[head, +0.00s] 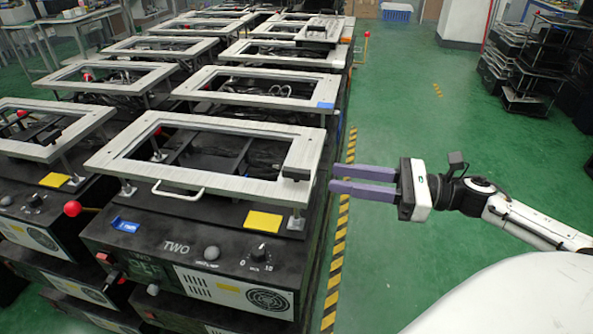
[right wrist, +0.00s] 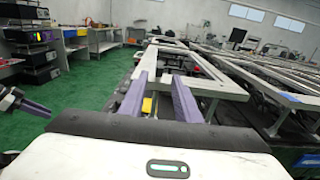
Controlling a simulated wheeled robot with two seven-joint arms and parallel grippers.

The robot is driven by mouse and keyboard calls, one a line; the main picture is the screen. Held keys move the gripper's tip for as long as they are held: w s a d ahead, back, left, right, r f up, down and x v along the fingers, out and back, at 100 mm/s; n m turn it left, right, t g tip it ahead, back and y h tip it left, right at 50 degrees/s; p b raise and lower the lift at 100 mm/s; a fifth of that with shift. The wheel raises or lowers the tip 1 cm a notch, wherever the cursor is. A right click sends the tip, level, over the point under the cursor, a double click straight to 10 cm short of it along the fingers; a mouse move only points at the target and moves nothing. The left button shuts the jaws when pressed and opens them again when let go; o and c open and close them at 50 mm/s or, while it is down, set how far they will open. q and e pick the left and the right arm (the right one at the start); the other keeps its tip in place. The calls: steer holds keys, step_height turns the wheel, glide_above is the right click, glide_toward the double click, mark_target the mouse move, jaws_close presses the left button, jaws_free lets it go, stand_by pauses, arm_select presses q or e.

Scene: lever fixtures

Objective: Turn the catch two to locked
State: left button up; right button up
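The fixture marked TWO (head: 176,221) stands front left, a black box under a pale rectangular frame (head: 137,168). A dark block (head: 299,158) sits on the frame's front right corner; I cannot be sure it is catch two. A red ball knob (head: 72,208) on a rod sticks out at the box's left. My right gripper (head: 332,177) is open and empty, its purple fingers pointing left, just right of the frame. It also shows open in the right wrist view (right wrist: 158,95). A purple finger (right wrist: 36,108) at that view's left edge appears to be my left gripper; its opening is unclear.
A white handle (head: 180,190), yellow label (head: 263,221) and dial (head: 258,252) are on the front fixture. Similar fixtures stand behind and left. A yellow-black floor stripe (head: 337,262) runs along their right side. Green floor (head: 420,110) to the right is open.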

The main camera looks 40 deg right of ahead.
mark_target(311, 174)
steer(key=x, duration=1)
steer(key=shift+a, duration=0.1)
steer(key=shift+c, duration=0.2)
jaws_close()
